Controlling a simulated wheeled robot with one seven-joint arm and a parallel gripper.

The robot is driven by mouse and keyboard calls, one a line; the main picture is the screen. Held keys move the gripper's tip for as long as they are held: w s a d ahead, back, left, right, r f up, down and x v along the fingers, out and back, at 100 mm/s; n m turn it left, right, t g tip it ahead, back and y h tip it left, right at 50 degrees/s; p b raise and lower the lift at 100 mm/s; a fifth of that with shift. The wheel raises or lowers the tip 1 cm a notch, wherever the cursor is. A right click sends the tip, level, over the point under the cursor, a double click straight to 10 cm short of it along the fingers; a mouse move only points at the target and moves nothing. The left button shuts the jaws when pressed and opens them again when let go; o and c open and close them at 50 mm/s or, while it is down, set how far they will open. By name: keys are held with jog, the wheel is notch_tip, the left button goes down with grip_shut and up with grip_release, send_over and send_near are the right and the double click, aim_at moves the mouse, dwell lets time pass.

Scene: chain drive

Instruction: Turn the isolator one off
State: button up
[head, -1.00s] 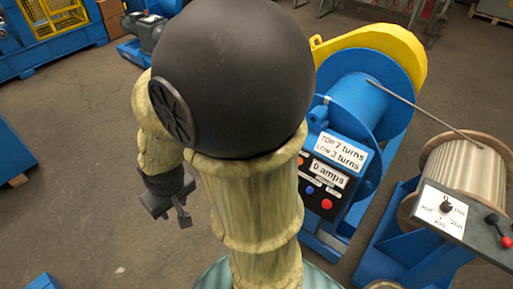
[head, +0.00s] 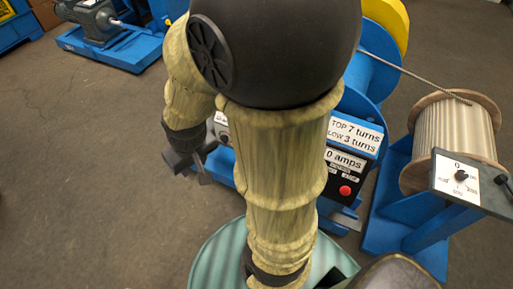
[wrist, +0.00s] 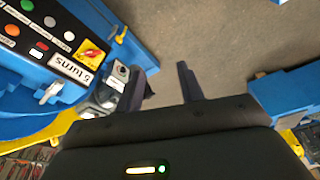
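My gripper (head: 190,172) hangs at the left of my arm in the head view. In the wrist view (wrist: 162,82) its two dark fingers stand apart with nothing between them. A red rotary switch on a yellow plate (wrist: 91,54) sits on a black control panel at the upper left of the wrist view, left of the fingers and apart from them. It looks like an isolator; its number cannot be read. In the head view my arm hides most of the panels behind it.
The black panel (wrist: 45,48) also carries several buttons and a "5 turns" label. A "0 amps" panel (head: 333,172) with a red button (head: 345,190) stands right of my arm. A dial plate (head: 461,177) is farther right, by a wire spool (head: 452,135). Open floor (head: 80,170) lies left.

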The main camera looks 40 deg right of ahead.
jog(key=w+d+f+m+t+h+b, duration=0.1)
jog(key=w+d+f+m, duration=0.3)
jog(key=d, duration=0.5)
jog(key=w+d+f+m+t+h+b, duration=0.1)
jog(key=d+f+m, duration=0.35)
jog(key=d, duration=0.45)
jog(key=s+d+f+m+t+y+b, duration=0.1)
jog(key=s+d+f+m+t, duration=0.2)
jog(key=d+f+m, duration=0.7)
notch_tip(320, 180, down, 3)
jog(key=shift+s+d+r+y, duration=0.2)
jog(key=shift+s+d+y, duration=0.2)
jog(key=shift+s+d, duration=0.5)
jog(key=x, duration=1.7)
jog(key=shift+w, duration=0.3)
